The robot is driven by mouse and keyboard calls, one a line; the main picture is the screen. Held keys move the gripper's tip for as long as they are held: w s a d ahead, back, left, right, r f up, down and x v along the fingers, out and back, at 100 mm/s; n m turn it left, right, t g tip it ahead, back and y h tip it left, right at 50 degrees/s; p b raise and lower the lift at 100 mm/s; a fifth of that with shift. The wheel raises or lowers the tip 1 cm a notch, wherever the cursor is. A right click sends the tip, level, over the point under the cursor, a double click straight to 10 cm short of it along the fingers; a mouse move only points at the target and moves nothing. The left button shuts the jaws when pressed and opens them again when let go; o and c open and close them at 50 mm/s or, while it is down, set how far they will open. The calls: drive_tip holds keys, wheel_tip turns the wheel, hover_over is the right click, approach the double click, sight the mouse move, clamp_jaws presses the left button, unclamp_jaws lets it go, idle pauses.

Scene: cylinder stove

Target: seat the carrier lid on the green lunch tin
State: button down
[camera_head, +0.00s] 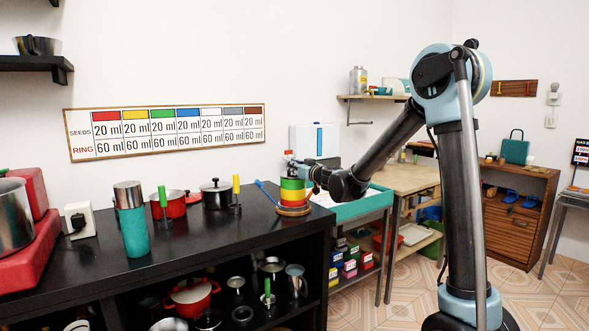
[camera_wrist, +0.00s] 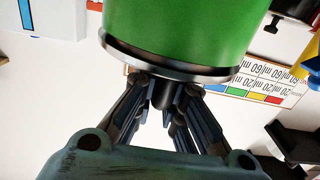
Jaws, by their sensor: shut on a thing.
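The green lunch tin (camera_head: 293,184) is at the top of a coloured stack, with yellow and red below it on a wooden base, near the counter's right end. It fills the top of the wrist view (camera_wrist: 185,22), where the surroundings appear upside down. The metal carrier lid (camera_wrist: 165,62) lies against the tin's end. I cannot tell whether it is fully down or a thin gap remains. My gripper (camera_wrist: 167,98) is shut on the lid's dark knob. In the head view my gripper (camera_head: 301,166) reaches the stack's top from the right; the lid is unclear there.
The black counter (camera_head: 85,270) also bears a teal flask (camera_head: 133,230), a red pot (camera_head: 170,207), a dark pot (camera_head: 216,194) and green- and yellow-handled tools left of the stack. A blue-handled item (camera_head: 268,192) lies close beside it. A teal-edged table (camera_head: 362,207) is to the right.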

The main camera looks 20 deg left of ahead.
drive_tip(key=shift+f, duration=0.2)
drive_tip(key=c, duration=1.9)
unclamp_jaws()
drive_tip(key=shift+c, duration=0.2)
drive_tip(key=v, duration=1.1)
